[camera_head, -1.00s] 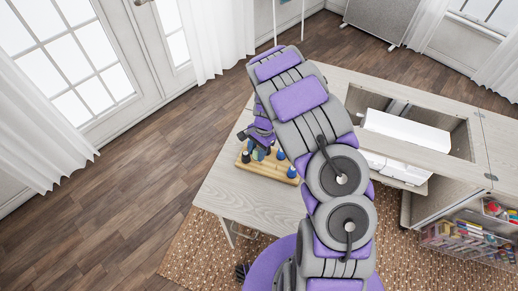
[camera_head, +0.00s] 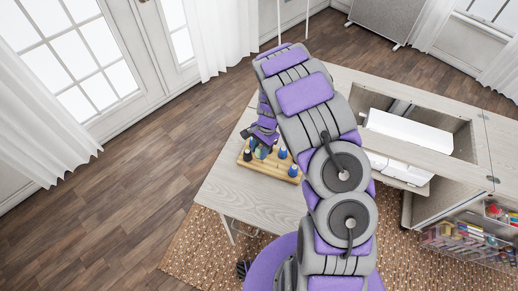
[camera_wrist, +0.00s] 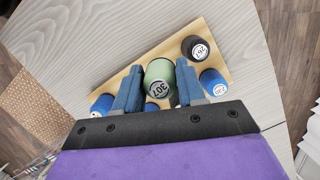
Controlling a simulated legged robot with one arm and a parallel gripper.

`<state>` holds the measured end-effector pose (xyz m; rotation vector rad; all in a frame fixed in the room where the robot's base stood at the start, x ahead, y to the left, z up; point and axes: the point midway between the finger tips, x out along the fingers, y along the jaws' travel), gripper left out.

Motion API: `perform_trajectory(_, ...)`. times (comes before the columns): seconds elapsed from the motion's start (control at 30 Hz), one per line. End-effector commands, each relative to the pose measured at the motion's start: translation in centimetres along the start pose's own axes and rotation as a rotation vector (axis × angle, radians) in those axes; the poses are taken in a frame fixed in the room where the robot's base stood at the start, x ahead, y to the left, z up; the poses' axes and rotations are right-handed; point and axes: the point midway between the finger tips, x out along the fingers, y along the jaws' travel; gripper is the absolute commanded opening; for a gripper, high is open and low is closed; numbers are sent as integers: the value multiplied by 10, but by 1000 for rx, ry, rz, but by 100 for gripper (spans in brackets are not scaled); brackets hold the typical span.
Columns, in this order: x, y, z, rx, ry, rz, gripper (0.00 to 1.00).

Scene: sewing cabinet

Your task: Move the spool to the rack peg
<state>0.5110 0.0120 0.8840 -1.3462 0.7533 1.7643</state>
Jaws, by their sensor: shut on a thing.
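A green spool (camera_wrist: 160,72) marked 307 sits between the two blue fingers of my gripper (camera_wrist: 160,82) in the wrist view. My gripper is shut on it, over the wooden rack (camera_wrist: 215,42). The rack also shows in the head view (camera_head: 270,175) on the table's left part, partly hidden by my arm. Whether the green spool touches the rack or hangs just above it, I cannot tell. Its lower end and any peg under it are hidden.
A black spool (camera_wrist: 195,48) and a blue spool (camera_wrist: 213,82) stand on the rack to the right. Another blue spool (camera_wrist: 103,104) is at its left, and one shows partly between the fingers. The table (camera_head: 225,190) is bare around the rack. A cabinet opening (camera_head: 460,140) lies right.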

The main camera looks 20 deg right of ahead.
Motion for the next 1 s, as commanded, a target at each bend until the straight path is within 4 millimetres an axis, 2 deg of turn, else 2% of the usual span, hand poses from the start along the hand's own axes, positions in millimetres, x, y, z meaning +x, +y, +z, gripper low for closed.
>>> perform_trajectory(0.43, 3, -6, 10, 1, 7, 5, 11)
perform_trajectory(1.0, 0, 2, -2, 1, 2, 3, 11)
